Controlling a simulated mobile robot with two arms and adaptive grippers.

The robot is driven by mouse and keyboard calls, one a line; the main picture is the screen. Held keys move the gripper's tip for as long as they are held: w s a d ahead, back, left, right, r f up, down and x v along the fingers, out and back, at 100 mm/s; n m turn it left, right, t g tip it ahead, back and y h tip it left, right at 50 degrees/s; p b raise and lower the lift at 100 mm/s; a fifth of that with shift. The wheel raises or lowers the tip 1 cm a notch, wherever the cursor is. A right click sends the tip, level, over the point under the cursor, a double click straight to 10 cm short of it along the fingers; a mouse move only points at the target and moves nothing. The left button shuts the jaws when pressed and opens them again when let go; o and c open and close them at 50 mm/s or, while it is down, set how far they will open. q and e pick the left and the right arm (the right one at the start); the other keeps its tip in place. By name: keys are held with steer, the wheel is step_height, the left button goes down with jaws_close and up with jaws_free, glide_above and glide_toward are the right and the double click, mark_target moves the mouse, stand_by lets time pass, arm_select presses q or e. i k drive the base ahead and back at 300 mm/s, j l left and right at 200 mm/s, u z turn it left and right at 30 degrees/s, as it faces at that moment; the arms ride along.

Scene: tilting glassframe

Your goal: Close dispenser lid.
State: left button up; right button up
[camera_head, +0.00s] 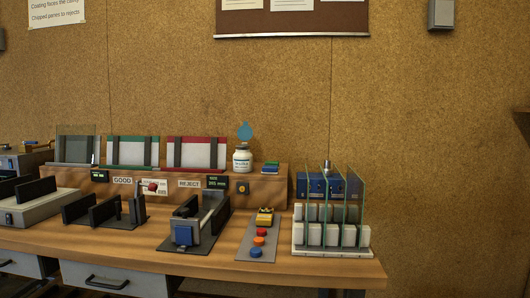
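A white bottle (243,161) with a dark-lettered label stands on the raised wooden shelf, right of the framed panels. Neither of my grippers is in view.
On the wooden table (290,267) stand a rack (334,251) with upright glass panes, a grey button panel (257,248), a dark fixture with a blue block (184,235) and black slotted holders (107,212). Framed panels (196,152) stand behind GOOD and REJECT labels. Bare table shows along the front.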

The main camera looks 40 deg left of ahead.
mark_target(244, 134)
steer(key=i+l+u, duration=0.15)
steer(key=u, duration=0.25)
steer(key=i+l+u, duration=0.1)
steer(key=l+u, duration=0.3)
